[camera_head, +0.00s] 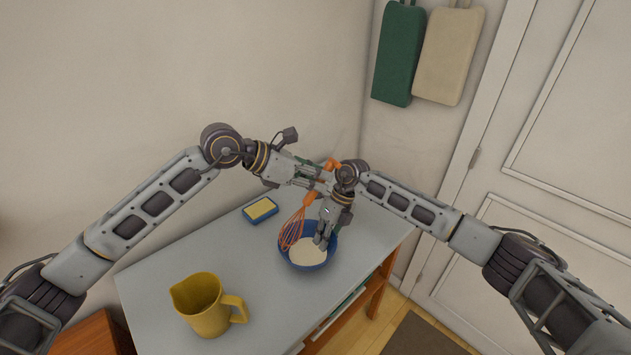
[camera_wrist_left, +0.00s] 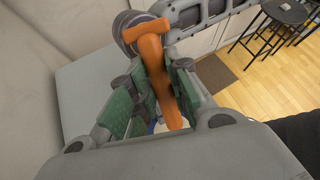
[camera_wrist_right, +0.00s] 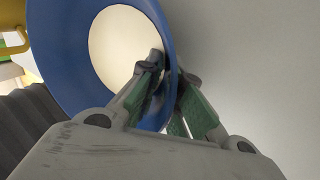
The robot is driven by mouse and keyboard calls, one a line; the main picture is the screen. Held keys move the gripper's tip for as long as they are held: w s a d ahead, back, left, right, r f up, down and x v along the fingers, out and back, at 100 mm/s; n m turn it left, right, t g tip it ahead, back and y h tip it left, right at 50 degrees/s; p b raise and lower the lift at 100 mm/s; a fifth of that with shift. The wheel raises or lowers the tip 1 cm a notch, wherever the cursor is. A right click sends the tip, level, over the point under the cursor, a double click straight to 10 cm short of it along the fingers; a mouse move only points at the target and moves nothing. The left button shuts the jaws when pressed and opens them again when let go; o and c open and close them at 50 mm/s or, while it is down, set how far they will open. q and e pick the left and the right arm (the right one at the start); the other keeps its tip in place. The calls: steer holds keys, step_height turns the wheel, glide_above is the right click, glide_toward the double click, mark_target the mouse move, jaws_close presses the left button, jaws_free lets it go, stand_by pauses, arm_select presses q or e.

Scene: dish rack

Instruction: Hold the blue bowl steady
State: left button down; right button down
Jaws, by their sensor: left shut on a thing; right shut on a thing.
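The blue bowl (camera_head: 308,266) stands on the grey table and holds a pale, cream-coloured content (camera_head: 308,252). My right gripper (camera_head: 323,238) is shut on the bowl's rim. In the right wrist view the bowl (camera_wrist_right: 70,75) has its wall between the fingers of the gripper (camera_wrist_right: 170,95). An orange whisk (camera_head: 292,233) is tilted, with its wire head at the left of the bowl. My left gripper (camera_head: 322,178) is shut on its handle, above the bowl. The orange handle (camera_wrist_left: 153,65) also shows between the fingers in the left wrist view. The whisk's lower end is hidden there.
A yellow jug (camera_head: 203,306) stands at the table's front left. A yellow-topped sponge in a blue dish (camera_head: 260,210) lies behind the bowl to the left. The table (camera_head: 160,270) is clear between jug and sponge. Green and beige cloths (camera_head: 399,55) hang on the wall.

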mark_target(327, 168)
arm_select(q)
step_height(327, 168, up, 3)
steer(key=m+g+h, duration=0.2)
steer(key=h, duration=0.1)
steer(key=shift+w+d+m, duration=0.15)
steer(key=shift+m, duration=0.15)
steer(key=shift+w+r+m+g+h, duration=0.2)
steer(key=shift+r+m+g+h, duration=0.3)
steer(key=shift+r+h, duration=0.65)
steer(key=shift+r+y, duration=0.2)
steer(key=shift+y, duration=0.05)
steer(key=shift+f, duration=0.15)
step_height(327, 168, down, 11)
stand_by(0.8)
stand_by(0.5)
steer(key=shift+w+d, duration=0.4)
steer(key=shift+w, duration=0.4)
steer(key=shift+w+d, duration=0.35)
steer(key=shift+w, duration=0.4)
